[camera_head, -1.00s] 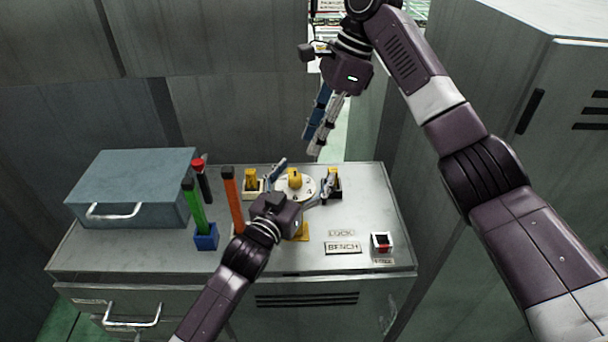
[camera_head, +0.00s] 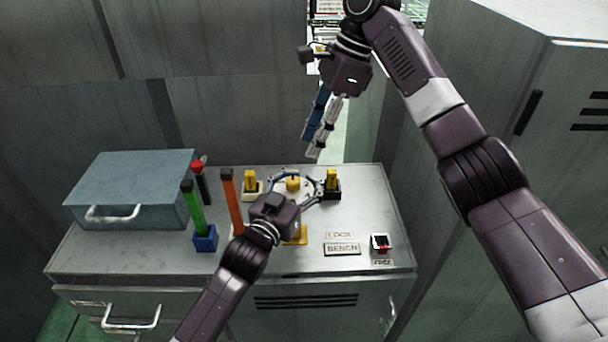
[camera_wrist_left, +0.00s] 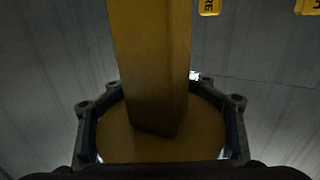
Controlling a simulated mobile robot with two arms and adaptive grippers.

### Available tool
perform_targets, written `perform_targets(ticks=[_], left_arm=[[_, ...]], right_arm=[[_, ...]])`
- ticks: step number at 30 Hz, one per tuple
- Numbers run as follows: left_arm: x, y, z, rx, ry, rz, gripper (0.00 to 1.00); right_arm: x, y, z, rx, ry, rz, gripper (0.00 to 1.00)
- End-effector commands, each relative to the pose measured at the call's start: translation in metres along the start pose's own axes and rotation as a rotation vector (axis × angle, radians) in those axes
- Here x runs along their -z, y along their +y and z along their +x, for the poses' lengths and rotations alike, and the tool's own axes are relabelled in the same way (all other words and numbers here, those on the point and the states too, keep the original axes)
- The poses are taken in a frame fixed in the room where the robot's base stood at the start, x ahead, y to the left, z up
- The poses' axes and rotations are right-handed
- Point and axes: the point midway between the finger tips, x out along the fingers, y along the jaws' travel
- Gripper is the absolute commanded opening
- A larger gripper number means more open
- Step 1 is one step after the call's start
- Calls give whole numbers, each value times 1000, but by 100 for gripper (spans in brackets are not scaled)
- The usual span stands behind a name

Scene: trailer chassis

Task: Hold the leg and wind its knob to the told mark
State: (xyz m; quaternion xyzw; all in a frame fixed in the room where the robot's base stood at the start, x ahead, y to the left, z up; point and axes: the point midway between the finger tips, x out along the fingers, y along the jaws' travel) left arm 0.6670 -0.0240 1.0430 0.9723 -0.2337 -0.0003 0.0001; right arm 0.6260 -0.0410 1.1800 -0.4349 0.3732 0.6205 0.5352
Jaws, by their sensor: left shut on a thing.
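The yellow knob (camera_head: 293,184) stands on a pale round dial (camera_head: 306,184) towards the back of the bench top. My left gripper (camera_head: 296,180) reaches over the bench with its fingers curved around the knob, shut on it. In the left wrist view a yellow upright block (camera_wrist_left: 150,65) rises from a round yellow base (camera_wrist_left: 205,135), with dark finger parts on both sides. The dial's marks are mostly hidden. I cannot tell which part is the leg. My right gripper (camera_head: 312,150) hangs empty above the bench's back edge, its fingers close together, opening unclear.
Yellow blocks stand in a pale holder (camera_head: 252,194) and a black holder (camera_head: 333,194) beside the dial. At left are a blue-grey box (camera_head: 130,185), a green stick (camera_head: 193,208) and an orange stick (camera_head: 233,205). A small switch (camera_head: 381,243) and BENCH plate (camera_head: 342,249) are at front right.

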Motion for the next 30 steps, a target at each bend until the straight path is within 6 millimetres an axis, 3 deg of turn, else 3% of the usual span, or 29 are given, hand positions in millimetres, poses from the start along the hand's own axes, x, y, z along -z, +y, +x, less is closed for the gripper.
perform_targets(ticks=[5,8,19,30], left_arm=[[-1,0,0,0,-1,0,14],[-1,0,0,0,-1,0,14],[-1,0,0,1,-2,1,14],[-1,0,0,1,-2,1,14]], right_arm=[[0,-1,-3,21,9,-91,42],[0,-1,-7,48,26,-236,42],[-6,7,-19,133,156,-1010,42],[-14,29,-17,109,322,-1793,42]])
